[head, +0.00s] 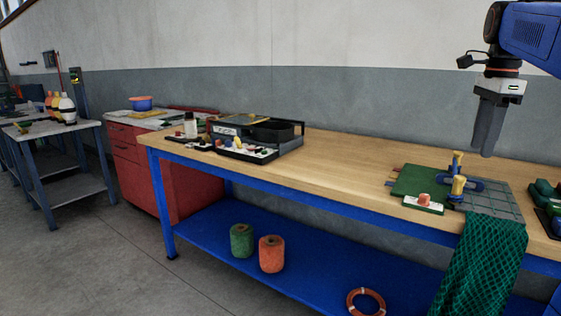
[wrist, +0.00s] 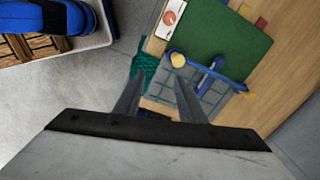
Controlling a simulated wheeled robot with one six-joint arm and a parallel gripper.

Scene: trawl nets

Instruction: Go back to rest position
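My gripper (head: 486,150) hangs at the upper right in the head view, fingers pointing down, high over the right part of the workbench. In the wrist view its two fingers (wrist: 160,78) stand apart with nothing between them. Below it on the bench lie a green board (head: 415,181) and a grey gridded plate (head: 497,197) with a blue fixture (head: 459,184) and yellow-topped posts. They also show in the wrist view, where the green board (wrist: 225,35) is at the top right.
A green net (head: 480,265) hangs over the bench's front edge. Green and orange spools (head: 271,254) and a ring (head: 366,302) lie on the blue lower shelf. The bench's wooden middle (head: 335,160) is clear.

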